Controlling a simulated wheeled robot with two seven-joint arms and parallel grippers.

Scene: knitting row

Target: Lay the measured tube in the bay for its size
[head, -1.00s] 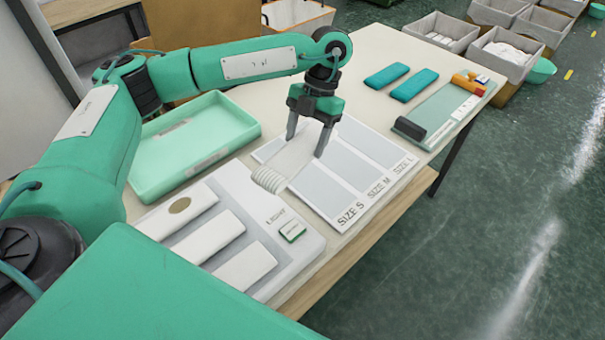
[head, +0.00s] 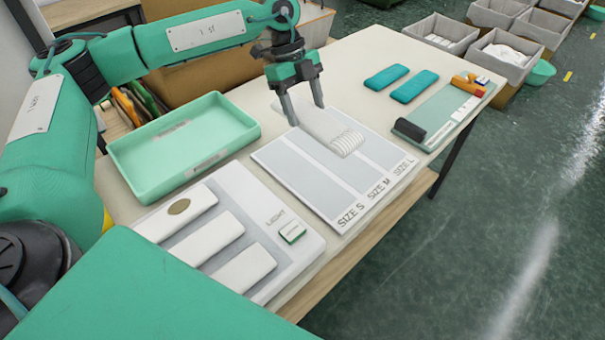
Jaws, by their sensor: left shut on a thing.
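A white knitted tube (head: 328,128) with a ribbed end is in my left gripper (head: 307,114). The gripper is shut on its far part, and the ribbed end points toward the front right. The tube is over the white sorting board (head: 338,226), in front of the far parts of the SIZE M bay (head: 340,174) and SIZE L bay (head: 385,153). I cannot tell whether it touches the board. The SIZE S bay (head: 296,178) is empty. My right gripper is not in view.
A mint tray (head: 150,172) stands empty at left. A pale panel (head: 285,262) with white pads and a LIGHT label lies in front. Two teal pads (head: 414,86) and a green mat (head: 448,112) with a dark roll (head: 409,130) are at right. Grey bins stand beyond the table.

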